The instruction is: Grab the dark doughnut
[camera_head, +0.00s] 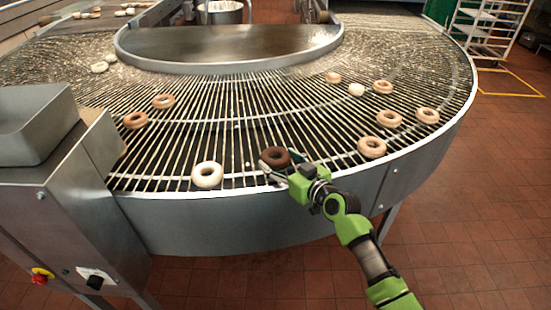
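The dark doughnut (275,157) is a chocolate-brown ring lying near the front edge of the curved wire conveyor. My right gripper (279,165) reaches in from the lower right, right at the doughnut's near side. Its fingers look spread apart, with the doughnut just beyond and partly between them. The near rim of the doughnut is partly hidden, and I cannot tell whether the fingers touch it. My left gripper is not in view.
A white-glazed doughnut (207,175) lies close by on the left. Several lighter brown doughnuts, one of them near the front right (371,147), lie apart on the conveyor (235,115). A metal rim (230,193) bounds its front edge. A steel machine (60,190) stands at left.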

